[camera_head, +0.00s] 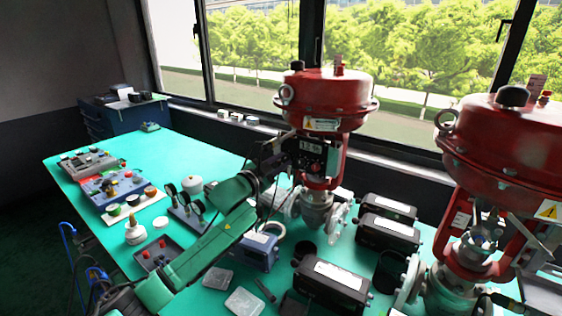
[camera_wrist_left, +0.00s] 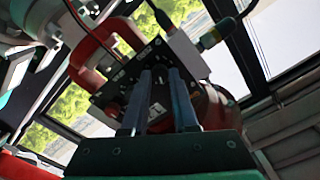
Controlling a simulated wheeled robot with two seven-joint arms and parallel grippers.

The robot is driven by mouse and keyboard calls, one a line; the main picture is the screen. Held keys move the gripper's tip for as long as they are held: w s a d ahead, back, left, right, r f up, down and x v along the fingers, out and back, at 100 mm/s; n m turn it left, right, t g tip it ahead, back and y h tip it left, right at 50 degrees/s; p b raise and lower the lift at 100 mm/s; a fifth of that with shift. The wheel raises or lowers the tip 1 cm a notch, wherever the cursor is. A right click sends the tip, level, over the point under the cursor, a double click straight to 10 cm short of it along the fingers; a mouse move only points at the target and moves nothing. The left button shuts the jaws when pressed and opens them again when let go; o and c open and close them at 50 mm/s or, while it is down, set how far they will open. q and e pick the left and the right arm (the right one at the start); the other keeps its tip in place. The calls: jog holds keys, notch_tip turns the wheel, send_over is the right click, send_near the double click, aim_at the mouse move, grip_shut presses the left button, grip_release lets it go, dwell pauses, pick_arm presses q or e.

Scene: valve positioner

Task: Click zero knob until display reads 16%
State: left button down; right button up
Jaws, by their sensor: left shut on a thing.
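My left gripper (camera_head: 284,150) reaches up from the lower left to the positioner's left side. In the left wrist view, its two long blue-grey fingers (camera_wrist_left: 161,82) point at the dark positioner panel (camera_wrist_left: 122,82), a narrow gap between them. They are shut on what appears to be the zero knob, which the fingers mostly hide. My right gripper is not in view.
A second red valve actuator (camera_head: 515,150) stands at the right. Black boxes (camera_head: 333,285) and a blue-grey box (camera_head: 254,249) lie on the green table (camera_head: 70,178). Control boxes (camera_head: 110,187) stand at the left. A cable (camera_wrist_left: 222,30) runs beside the positioner.

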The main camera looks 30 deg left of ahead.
pick_arm(q)
jog(key=shift+m, duration=0.4)
jog(key=c, duration=0.7)
grip_release()
jog(key=shift+s, duration=0.1)
jog(key=shift+s+f, duration=0.1)
jog(key=shift+s, duration=0.15)
jog(key=s+b, duration=0.1)
jog(key=s, duration=0.3)
jog(key=s+a, duration=0.1)
jog(key=s, duration=0.4)
jog(key=s+a+b, duration=0.1)
jog(key=s, duration=0.3)
jog(key=shift+s+b, duration=0.35)
jog(key=shift+s, duration=0.05)
